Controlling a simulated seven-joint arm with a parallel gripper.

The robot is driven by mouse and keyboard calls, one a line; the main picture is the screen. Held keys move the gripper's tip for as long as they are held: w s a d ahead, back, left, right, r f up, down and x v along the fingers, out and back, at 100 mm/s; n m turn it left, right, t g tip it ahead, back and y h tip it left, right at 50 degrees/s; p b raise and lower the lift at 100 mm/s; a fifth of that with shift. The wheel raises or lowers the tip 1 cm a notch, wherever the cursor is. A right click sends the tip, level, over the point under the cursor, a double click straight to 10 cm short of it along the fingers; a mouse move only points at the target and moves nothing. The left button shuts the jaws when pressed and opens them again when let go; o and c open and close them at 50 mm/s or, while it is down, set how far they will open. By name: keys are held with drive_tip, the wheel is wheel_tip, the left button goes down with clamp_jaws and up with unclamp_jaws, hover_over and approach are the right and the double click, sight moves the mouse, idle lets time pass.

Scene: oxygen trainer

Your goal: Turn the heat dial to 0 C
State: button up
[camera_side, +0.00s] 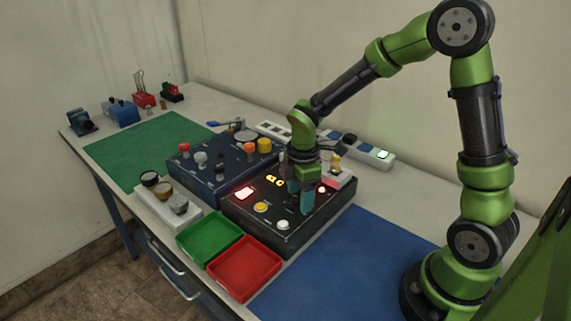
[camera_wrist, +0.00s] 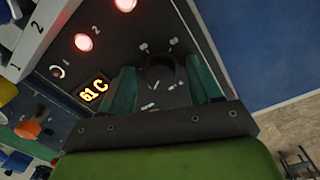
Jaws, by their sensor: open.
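The heat dial (camera_wrist: 160,73) is a dark round knob on the black control box (camera_side: 262,222), with pale tick marks around it in the wrist view. My gripper (camera_side: 304,206) points down over this box. In the wrist view its two teal fingers (camera_wrist: 160,66) are apart, one on each side of the dial; whether they touch it I cannot tell. The dial is hidden behind the fingers in the side view. An orange display (camera_wrist: 94,91) on the box appears to read 61 C.
Round lights (camera_wrist: 84,42) glow on the box. A yellow button (camera_side: 261,207) and a white button (camera_side: 283,225) sit near its front edge. A blue panel (camera_side: 205,160) with knobs stands behind. Green (camera_side: 181,243) and red (camera_side: 216,281) trays stand in front. The blue mat (camera_side: 345,265) is clear.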

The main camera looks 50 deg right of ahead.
wheel_tip(320, 180, up, 17)
drive_tip(key=shift+s+a, duration=0.2)
drive_tip(key=shift+s, duration=0.15)
idle(0.3)
